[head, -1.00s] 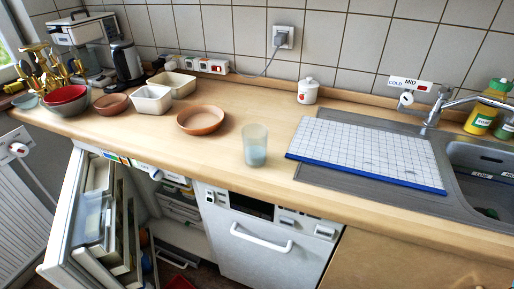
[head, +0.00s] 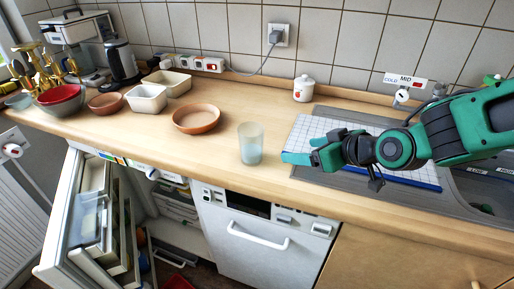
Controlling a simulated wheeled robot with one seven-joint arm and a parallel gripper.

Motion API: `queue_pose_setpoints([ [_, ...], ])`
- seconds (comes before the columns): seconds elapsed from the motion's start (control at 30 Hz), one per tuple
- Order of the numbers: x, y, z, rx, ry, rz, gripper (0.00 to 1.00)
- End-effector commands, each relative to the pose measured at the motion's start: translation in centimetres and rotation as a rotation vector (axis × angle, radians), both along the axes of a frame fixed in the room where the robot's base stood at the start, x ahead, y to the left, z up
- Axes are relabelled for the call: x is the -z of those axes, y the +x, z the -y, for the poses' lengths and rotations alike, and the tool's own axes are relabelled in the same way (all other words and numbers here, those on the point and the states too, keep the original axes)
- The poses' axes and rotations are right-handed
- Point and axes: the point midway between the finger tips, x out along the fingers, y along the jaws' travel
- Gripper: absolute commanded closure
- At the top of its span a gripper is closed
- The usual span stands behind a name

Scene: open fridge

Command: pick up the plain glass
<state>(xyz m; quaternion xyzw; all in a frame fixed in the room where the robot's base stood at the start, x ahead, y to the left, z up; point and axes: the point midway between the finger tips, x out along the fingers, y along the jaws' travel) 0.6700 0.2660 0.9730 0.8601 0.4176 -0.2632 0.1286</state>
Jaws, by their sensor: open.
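The plain glass (head: 250,144) stands upright near the front edge of the wooden counter. It is pale, see-through and bluish toward the bottom. My gripper (head: 296,151) is green and comes in from the right, at about the height of the glass. Its fingertips are a short way to the right of the glass and point left toward it. The jaws are open and I see nothing between them. In this view the gripper covers part of the white grid board (head: 307,130).
A brown bowl (head: 196,119) stands left of the glass, with white tubs (head: 148,99) beyond it. A white lidded jar (head: 304,88) stands at the back. The sink is at right. Counter around the glass is clear.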

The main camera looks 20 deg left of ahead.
Motion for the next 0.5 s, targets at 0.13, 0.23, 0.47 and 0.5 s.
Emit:
queue_pose_setpoints([
  [0.13, -0.9, -2.0, -6.6, -0.106, 0.108, 0.073, 0.27],
  [0.23, -1.5, -2.7, -8.6, -0.134, 0.149, 0.098, 0.27],
  [0.47, -0.9, -1.9, -11.2, -0.143, 0.169, 0.111, 0.27],
  [0.5, -0.7, -1.6, -11.7, -0.142, 0.169, 0.112, 0.27],
])
